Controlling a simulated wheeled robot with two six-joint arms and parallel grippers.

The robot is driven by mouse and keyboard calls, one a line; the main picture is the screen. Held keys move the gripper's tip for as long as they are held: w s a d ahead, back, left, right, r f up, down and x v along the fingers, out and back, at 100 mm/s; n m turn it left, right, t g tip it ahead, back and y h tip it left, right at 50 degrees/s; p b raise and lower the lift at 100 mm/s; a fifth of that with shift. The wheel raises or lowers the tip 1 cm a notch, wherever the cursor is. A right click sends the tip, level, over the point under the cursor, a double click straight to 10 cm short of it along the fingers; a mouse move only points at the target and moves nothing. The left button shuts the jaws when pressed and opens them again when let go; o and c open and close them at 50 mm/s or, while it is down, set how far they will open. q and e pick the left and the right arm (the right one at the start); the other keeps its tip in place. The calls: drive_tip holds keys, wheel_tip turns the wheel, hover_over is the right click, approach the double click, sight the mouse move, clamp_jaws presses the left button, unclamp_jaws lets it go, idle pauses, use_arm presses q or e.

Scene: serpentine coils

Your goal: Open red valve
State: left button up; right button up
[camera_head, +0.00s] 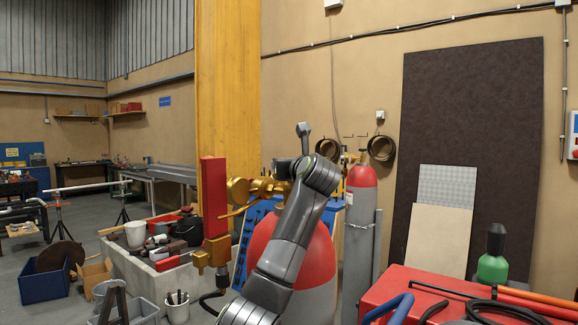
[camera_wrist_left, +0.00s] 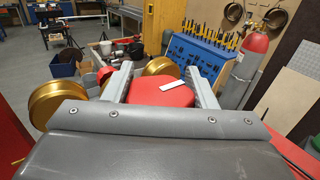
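In the head view an upright red block (camera_head: 214,197) stands on a gold fitting (camera_head: 212,254), left of gold round parts (camera_head: 240,190). A large red cylinder (camera_head: 315,262) is partly hidden behind my grey arm. In the left wrist view my left gripper (camera_wrist_left: 160,80) has its two fingers spread apart. A red piece with a white label (camera_wrist_left: 162,91) shows between them; I cannot tell whether the fingers touch it or whether it is the valve. Gold discs (camera_wrist_left: 57,105) lie left of and beyond the fingers. In the head view the fingertips are hidden. My right gripper is not in view.
A slimmer grey cylinder with a red top (camera_head: 358,235) stands behind, right of the arm. A blue tool rack (camera_wrist_left: 195,58) is beyond the gripper. A red surface with hoses (camera_head: 410,280) fills the lower right. A yellow column (camera_head: 228,80) rises behind the gold parts.

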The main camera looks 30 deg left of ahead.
use_arm(q)
drive_tip(key=shift+c, duration=1.4)
drive_tip(key=shift+n+g+y, duration=0.3)
drive_tip(key=shift+g, duration=0.1)
drive_tip(key=n+g+y+p, duration=0.1)
drive_tip(key=g, duration=0.1)
drive_tip(key=n+g+y+p, duration=0.1)
drive_tip(key=n+g, duration=0.1)
drive_tip(key=shift+s+a+r, duration=0.1)
drive_tip(key=shift+s+r, duration=0.05)
drive_tip(key=shift+s, duration=0.05)
drive_tip(key=shift+s+a+n+g+y+p, duration=0.15)
drive_tip(key=shift+n+g+y+p, duration=0.2)
drive_tip(key=shift+n+g+p, duration=0.4)
drive_tip(key=shift+s+d+n+g+y+p, duration=0.1)
drive_tip(key=shift+n+g+y+p, duration=0.3)
drive_tip(key=shift+g, duration=0.65)
drive_tip(key=o, duration=1)
drive_tip(key=shift+c, duration=0.2)
